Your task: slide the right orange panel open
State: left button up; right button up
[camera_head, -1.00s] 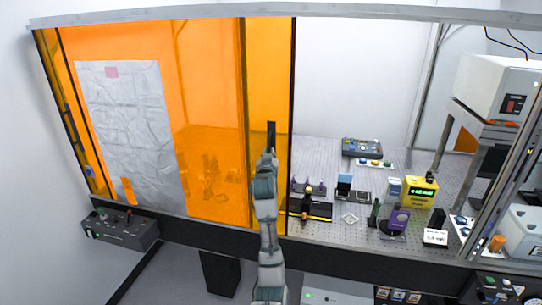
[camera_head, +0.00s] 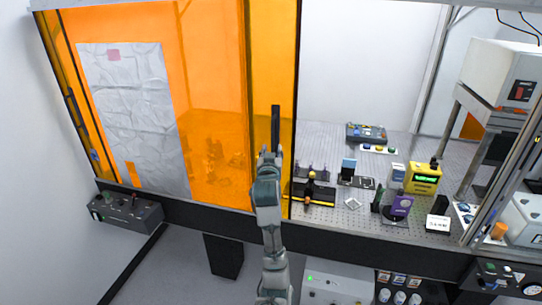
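The right orange panel (camera_head: 284,60) is a see-through orange sheet with dark vertical edges. It stands over at the left, partly overlapping the left orange panel (camera_head: 215,60), and the bench front to its right is uncovered. A black upright handle (camera_head: 275,122) is on the right panel near its right edge. My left gripper (camera_head: 270,153) is at the handle's lower end, in front of the panel. Whether its fingers touch or grip the handle is unclear. My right gripper is out of view.
A perforated bench top (camera_head: 335,150) holds several small instruments, including a yellow box (camera_head: 424,178) and a purple-faced device (camera_head: 400,204). A grey control box (camera_head: 128,210) is on the front at left. A crinkled sheet (camera_head: 135,115) is seen at the left panel.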

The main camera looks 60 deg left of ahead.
pick_arm(q)
jog(key=v, duration=0.2)
jog(key=shift+s+d+f, duration=0.1)
jog(key=shift+s+d, duration=0.05)
jog(key=shift+d, duration=0.1)
jog(key=shift+a, duration=0.1)
